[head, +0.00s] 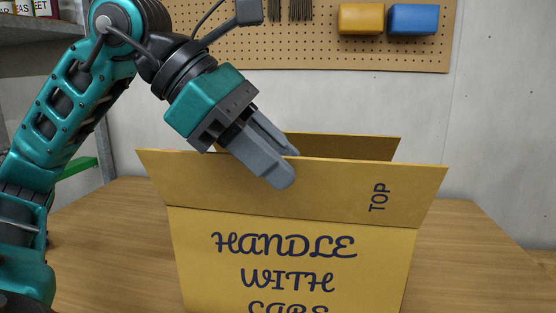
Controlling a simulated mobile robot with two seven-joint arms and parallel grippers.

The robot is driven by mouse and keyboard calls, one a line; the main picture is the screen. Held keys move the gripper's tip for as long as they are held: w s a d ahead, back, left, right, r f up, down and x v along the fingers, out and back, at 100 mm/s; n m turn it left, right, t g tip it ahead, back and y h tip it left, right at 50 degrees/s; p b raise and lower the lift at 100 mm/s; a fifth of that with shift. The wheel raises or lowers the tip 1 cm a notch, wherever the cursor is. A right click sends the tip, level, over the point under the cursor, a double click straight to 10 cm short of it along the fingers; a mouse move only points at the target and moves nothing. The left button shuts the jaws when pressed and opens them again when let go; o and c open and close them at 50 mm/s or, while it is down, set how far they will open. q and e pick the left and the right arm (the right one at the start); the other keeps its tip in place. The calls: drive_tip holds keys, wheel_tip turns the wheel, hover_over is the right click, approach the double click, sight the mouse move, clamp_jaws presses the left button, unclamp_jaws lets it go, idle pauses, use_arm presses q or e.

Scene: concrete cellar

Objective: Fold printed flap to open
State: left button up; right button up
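A brown cardboard box (197,262) stands on the table, its front printed "HANDLE WITH CARE" in dark letters, the last line cut off by the picture's bottom edge. Its near flap (330,191), printed "TOP" sideways at the right, stands up from the front edge and looks tilted a little outward. A far flap (345,146) stands up behind it. My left gripper (288,169) is at the near flap's top edge, one finger overlapping the flap's front. The other finger's tip is at the edge, and I cannot tell whether it grips. My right gripper is out of view.
The wooden table (100,235) has clear room on both sides of the box. Behind is a pegboard (300,40) with a yellow bin (361,19) and a blue bin (413,19). A shelf (35,30) stands at the upper left.

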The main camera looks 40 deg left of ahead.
use_arm(q)
drive_tip(key=p+v, duration=0.1)
drive_tip(key=v, duration=1.1)
drive_tip(key=shift+s, duration=0.1)
